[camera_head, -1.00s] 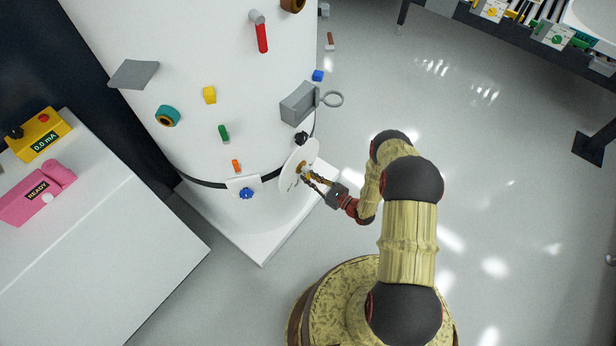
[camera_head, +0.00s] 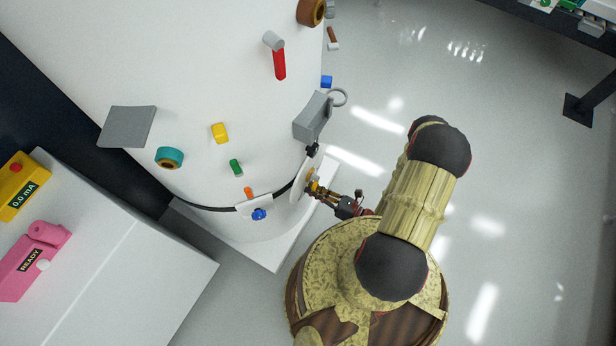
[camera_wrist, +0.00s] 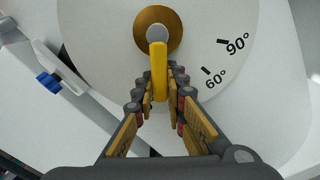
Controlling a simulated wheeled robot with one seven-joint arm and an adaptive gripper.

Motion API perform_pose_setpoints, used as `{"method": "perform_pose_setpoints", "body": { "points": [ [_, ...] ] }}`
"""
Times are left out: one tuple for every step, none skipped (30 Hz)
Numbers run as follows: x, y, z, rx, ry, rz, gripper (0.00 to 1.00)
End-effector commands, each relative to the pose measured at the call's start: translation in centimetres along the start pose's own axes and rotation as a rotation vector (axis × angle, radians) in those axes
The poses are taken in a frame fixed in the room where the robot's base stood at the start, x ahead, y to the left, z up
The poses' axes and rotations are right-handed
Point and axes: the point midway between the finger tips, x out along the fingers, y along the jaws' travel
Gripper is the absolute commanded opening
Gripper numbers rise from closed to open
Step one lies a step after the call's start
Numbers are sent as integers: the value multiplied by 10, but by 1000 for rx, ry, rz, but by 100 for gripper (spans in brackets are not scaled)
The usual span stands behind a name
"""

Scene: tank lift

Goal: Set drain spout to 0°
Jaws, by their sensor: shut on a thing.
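The drain spout (camera_wrist: 158,62) is a yellow bar on a brass hub in the wrist view. It hangs from the hub and points down in that picture. A round white dial (camera_wrist: 100,45) lies behind it, with 60° and 90° marks to the lower right of the hub. Other marks are out of view or hidden. My gripper (camera_wrist: 160,84) is shut on the spout, with a finger on each side of it. In the head view the dial (camera_head: 301,174) is almost edge-on at the tank's lower right, and my gripper (camera_head: 318,188) is at its face.
The white tank (camera_head: 200,60) carries a grey box with a ring (camera_head: 312,115), a red-handled lever (camera_head: 279,62) and several small coloured knobs. A blue knob (camera_head: 259,214) sits left of the dial. A white bench (camera_head: 120,270) stands at left. Open floor (camera_head: 530,200) lies at right.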

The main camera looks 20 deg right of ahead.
Motion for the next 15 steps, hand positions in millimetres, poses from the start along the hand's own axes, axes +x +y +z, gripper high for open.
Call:
{"method": "perform_pose_setpoints", "body": {
  "points": [
    [-2, 3, -1, 29, 0, -2, 0],
    [-3, 4, -2, 47, 0, -1, 0],
    [-4, 6, -2, 68, 1, 0, 0],
    [-4, 8, -2, 83, 1, 0, 0],
    [-5, 8, -2, 96, 1, 0, 0],
    [-5, 9, -2, 112, 1, 0, 0],
    [-5, 10, -2, 123, 1, 0, 0],
    [-5, 11, -2, 133, 1, 0, 0],
    [-6, 11, -2, 144, 1, 0, 0],
    [-6, 12, -2, 152, 1, 0, 0],
    [-6, 12, -2, 159, 1, 0, 0],
    [-6, 13, -2, 166, 1, 0, 0],
    [-6, 13, -2, 171, 2, 0, 0],
    [-6, 13, -2, 174, 2, 0, 0],
    [-6, 13, -2, 178, 2, 0, 0]
  ]
}}
